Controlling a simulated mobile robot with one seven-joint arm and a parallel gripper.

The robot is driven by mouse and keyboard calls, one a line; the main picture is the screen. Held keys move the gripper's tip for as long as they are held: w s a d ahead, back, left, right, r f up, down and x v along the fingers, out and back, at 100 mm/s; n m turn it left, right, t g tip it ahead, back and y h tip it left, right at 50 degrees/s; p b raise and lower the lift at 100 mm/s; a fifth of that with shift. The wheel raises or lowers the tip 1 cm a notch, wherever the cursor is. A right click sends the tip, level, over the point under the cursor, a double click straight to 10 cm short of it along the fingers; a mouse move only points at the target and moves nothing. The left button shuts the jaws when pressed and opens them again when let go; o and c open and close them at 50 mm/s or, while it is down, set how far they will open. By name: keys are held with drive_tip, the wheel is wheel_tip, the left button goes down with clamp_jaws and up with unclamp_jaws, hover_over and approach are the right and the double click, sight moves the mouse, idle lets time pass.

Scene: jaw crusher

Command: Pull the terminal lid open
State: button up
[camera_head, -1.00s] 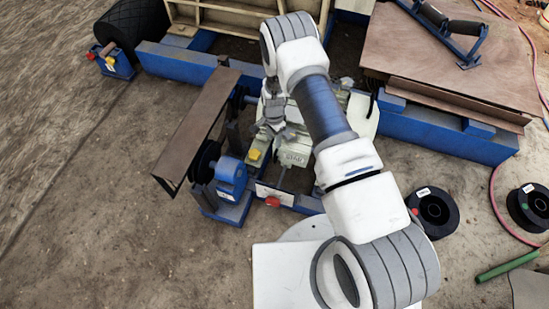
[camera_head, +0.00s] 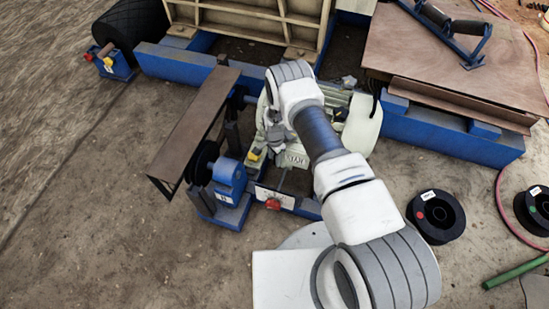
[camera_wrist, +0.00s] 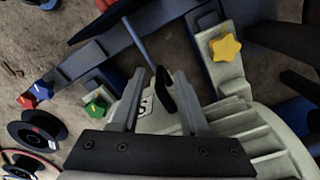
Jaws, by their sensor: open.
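The pale machine housing (camera_head: 297,160) with lettering on its front is under my arm in the head view. In the wrist view its pale ribbed body (camera_wrist: 262,125) fills the lower right. A small pale part with a dark-marked label (camera_wrist: 146,106) shows between my fingers; I cannot tell whether it is the terminal lid. My gripper (camera_wrist: 158,80) is open, its two grey fingers on either side of a black-ended blue rod (camera_wrist: 140,42) in the picture. Contact cannot be told. In the head view my arm mostly hides the gripper.
A yellow star knob (camera_wrist: 225,48) and a green knob (camera_wrist: 95,108) stand near the fingers. A blue bearing block (camera_head: 229,177), a brown guard plate (camera_head: 195,122) and a red button (camera_head: 273,204) are close by. Black spools (camera_head: 437,216) lie right on open ground.

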clamp_jaws()
drive_tip(key=shift+d, duration=0.25)
idle(1.0)
